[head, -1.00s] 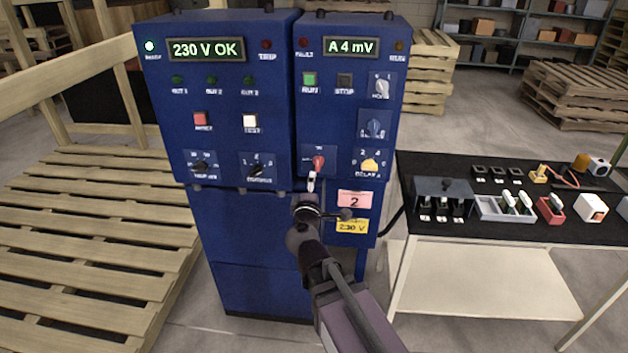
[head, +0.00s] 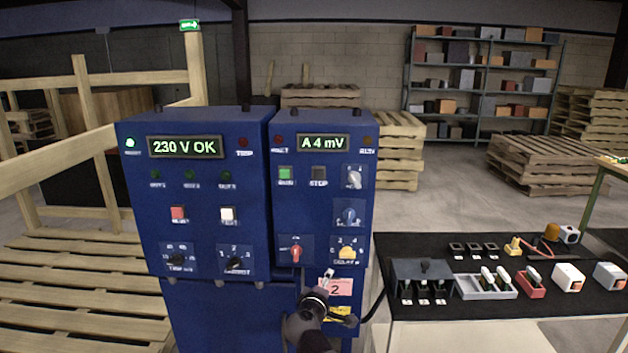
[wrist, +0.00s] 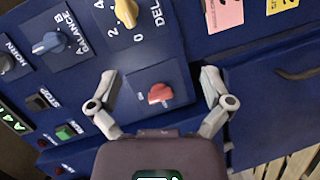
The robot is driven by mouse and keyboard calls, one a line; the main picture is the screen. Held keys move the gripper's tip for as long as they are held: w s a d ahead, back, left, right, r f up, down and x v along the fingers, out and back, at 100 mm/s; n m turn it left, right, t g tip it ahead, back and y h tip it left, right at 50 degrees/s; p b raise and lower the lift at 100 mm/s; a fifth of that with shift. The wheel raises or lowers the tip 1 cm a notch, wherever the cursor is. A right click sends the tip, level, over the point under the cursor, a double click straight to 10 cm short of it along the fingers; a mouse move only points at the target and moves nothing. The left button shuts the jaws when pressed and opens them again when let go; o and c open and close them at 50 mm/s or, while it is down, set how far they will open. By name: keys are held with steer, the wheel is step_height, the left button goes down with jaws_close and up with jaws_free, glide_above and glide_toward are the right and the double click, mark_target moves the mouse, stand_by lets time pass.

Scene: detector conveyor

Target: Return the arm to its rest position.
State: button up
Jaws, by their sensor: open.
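My gripper (head: 322,285) is in front of the lower part of the right-hand blue control cabinet (head: 318,220), just below the red rotary knob (head: 296,254). In the wrist view my gripper (wrist: 160,88) is open and empty, with its two fingers spread on either side of the red knob (wrist: 160,94). The fingers look clear of the knob, but the exact gap to the panel cannot be told. The display (head: 323,143) reads "A 4 mV". My arm comes up from the bottom of the head view and hides part of the cabinet front.
A black-topped table (head: 450,310) with small parts and boxes stands right of the cabinets. The left cabinet (head: 205,215) reads "230 V OK". Wooden pallets (head: 70,300) lie at the left. Shelving (head: 485,85) and more pallets stand behind.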

steer(key=s+d+f+m+g+h+p, duration=0.1)
steer(key=s+d+f+m+g+p, duration=0.1)
steer(key=d+m+g, duration=0.3)
steer(key=s+d+f+m+g+h+p, duration=0.1)
steer(key=s+d+f+m+g, duration=0.15)
steer(key=d, duration=0.45)
steer(key=s+d+f+m+g+y+p, duration=0.2)
steer(key=s+m+g+y+p, duration=0.2)
steer(key=s, duration=0.6)
steer(key=shift+s+d+f+g+y+p, duration=0.2)
steer(key=shift+s+g+y+p, duration=0.1)
steer(key=shift+g+y, duration=1.3)
steer(key=shift+w+m+g+h, duration=0.2)
steer(key=shift+m+g+h, duration=0.05)
steer(key=shift+h, duration=0.05)
